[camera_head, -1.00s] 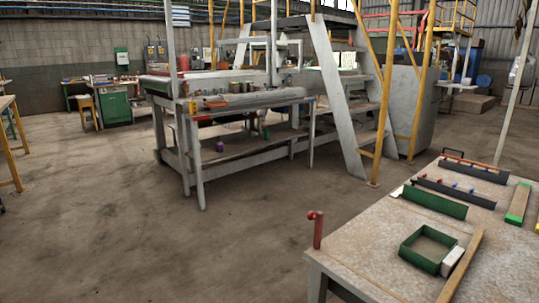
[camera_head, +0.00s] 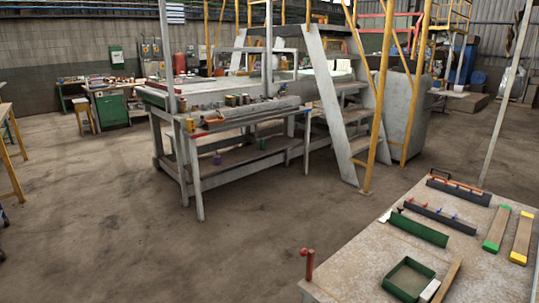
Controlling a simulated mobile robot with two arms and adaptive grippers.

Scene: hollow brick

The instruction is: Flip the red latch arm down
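A worktable (camera_head: 345,265) stands at the lower right. A red upright post with a short side knob (camera_head: 309,265) stands at its near left corner. A dark rail with a reddish-orange bar along it (camera_head: 458,188) lies at the table's far end. I cannot tell for sure which red part is the latch arm. Neither of my grippers is in view.
On the table are a green square frame (camera_head: 398,290), a green panel (camera_head: 418,230), and wooden bars with green (camera_head: 495,230) and yellow (camera_head: 522,237) ends. A large grey workbench (camera_head: 200,165) and yellow-railed stairs (camera_head: 380,120) stand beyond. The concrete floor (camera_head: 120,230) at left is open.

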